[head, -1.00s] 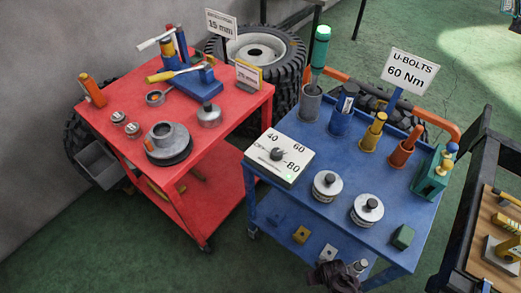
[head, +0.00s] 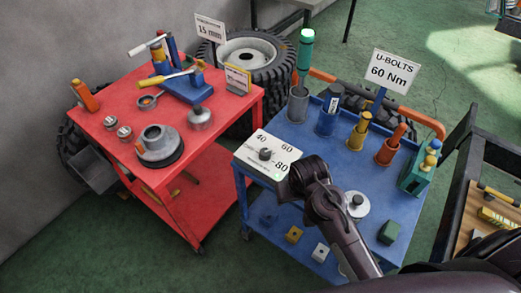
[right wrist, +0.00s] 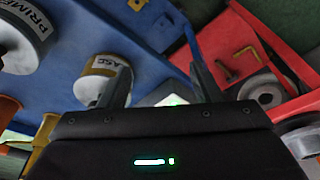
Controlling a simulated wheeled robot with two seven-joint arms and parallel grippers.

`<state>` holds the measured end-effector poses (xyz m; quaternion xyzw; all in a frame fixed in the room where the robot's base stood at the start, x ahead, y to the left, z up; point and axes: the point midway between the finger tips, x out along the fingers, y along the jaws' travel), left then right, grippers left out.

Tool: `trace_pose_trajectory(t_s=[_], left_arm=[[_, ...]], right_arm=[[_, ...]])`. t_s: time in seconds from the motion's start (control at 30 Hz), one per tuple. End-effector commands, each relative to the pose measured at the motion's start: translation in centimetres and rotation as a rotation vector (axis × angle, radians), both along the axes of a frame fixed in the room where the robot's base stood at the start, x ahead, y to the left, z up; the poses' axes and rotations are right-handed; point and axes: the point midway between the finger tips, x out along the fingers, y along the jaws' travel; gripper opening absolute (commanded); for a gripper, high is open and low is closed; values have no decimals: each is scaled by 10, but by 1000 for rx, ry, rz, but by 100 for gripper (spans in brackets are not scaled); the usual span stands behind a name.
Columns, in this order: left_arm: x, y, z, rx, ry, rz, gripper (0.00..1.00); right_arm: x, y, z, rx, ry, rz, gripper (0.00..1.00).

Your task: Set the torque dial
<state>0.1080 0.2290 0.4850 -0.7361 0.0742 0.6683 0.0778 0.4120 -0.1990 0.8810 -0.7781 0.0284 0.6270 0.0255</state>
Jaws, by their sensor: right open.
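The torque dial (head: 265,154) is a dark knob on a white box marked 40, 60 and 80, at the left front corner of the blue cart. Its pointer is too small to read. A sign (head: 395,70) on the cart reads "U-BOLTS 60 Nm". My right gripper (head: 284,190) is just right of the box's front edge, apart from the knob; its fingertips are hard to make out there. In the right wrist view its two fingers (right wrist: 160,82) are spread and empty, with part of a pale surface (right wrist: 172,101) low between them. My left gripper is not in view.
My right arm hides part of the cart's front. The red cart (head: 215,120) with parts stands close on the left.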

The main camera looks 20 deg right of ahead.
Motion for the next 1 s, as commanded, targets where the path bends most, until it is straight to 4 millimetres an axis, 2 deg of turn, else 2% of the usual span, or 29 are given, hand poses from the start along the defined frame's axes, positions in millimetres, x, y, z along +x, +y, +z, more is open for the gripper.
trace_pose_trajectory(t_s=[0.27, 0.43, 0.6, 0.7, 0.8, 0.9, 1.0], left_arm=[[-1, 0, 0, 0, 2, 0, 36], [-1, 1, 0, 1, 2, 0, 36], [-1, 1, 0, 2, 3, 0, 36], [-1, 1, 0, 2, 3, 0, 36], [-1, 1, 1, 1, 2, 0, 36], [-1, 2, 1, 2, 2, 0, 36], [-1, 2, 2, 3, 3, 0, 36]], right_arm=[[45, 0, -4, 21, 37, -124, 58], [84, 3, 0, 37, 71, -230, 58], [143, 11, 22, 63, 132, -396, 58], [169, 17, 38, 70, 165, -476, 58], [184, 21, 51, 73, 187, -531, 58], [192, 24, 58, 74, 200, -560, 58], [194, 24, 55, 73, 207, -570, 58]])
